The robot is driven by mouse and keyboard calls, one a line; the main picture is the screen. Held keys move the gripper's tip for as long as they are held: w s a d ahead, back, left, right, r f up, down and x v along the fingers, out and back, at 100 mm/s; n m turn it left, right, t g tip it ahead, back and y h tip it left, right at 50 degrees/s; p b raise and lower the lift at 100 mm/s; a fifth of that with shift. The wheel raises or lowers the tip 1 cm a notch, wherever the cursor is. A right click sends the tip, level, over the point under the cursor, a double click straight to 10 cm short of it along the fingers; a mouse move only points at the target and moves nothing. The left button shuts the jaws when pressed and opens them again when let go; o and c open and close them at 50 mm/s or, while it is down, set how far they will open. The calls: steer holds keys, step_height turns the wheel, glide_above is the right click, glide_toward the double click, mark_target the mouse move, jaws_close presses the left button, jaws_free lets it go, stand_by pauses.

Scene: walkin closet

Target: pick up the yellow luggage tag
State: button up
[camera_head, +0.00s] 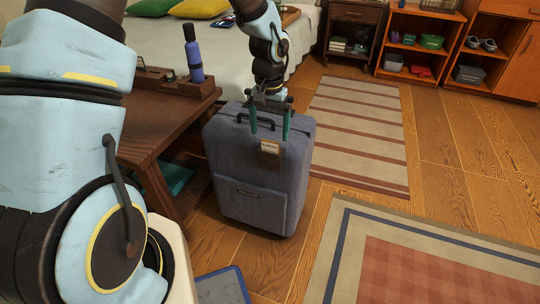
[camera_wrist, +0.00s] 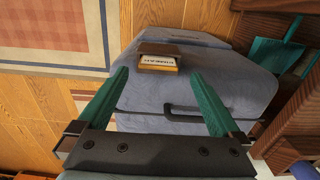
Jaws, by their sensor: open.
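The yellow luggage tag (camera_head: 269,146) hangs on the upper front of the blue-grey suitcase (camera_head: 250,190), right of its middle. In the wrist view the tag (camera_wrist: 158,63) shows a pale printed label and a brown upper part. My gripper (camera_head: 270,132) is open above the suitcase top, its two green fingers pointing down toward the tag. In the wrist view the fingers (camera_wrist: 160,76) are spread on either side of the tag, with nothing between them gripped. Whether the fingertips touch the suitcase I cannot tell.
The suitcase's dark top handle (camera_head: 243,119) is just left of my gripper. A wooden bench (camera_head: 150,135) with a blue bottle (camera_head: 193,55) stands left. A striped rug (camera_head: 360,130) and a checked rug (camera_head: 430,265) lie right. Wooden shelves (camera_head: 385,45) stand behind.

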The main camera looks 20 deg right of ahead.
mark_target(270, 142)
steer(key=f, duration=0.4)
steer(key=shift+s+f+b, duration=0.2)
steer(key=shift+f+b, duration=0.2)
steer(key=shift+c, duration=0.2)
steer(key=shift+r, duration=0.1)
steer(key=c, duration=1.3)
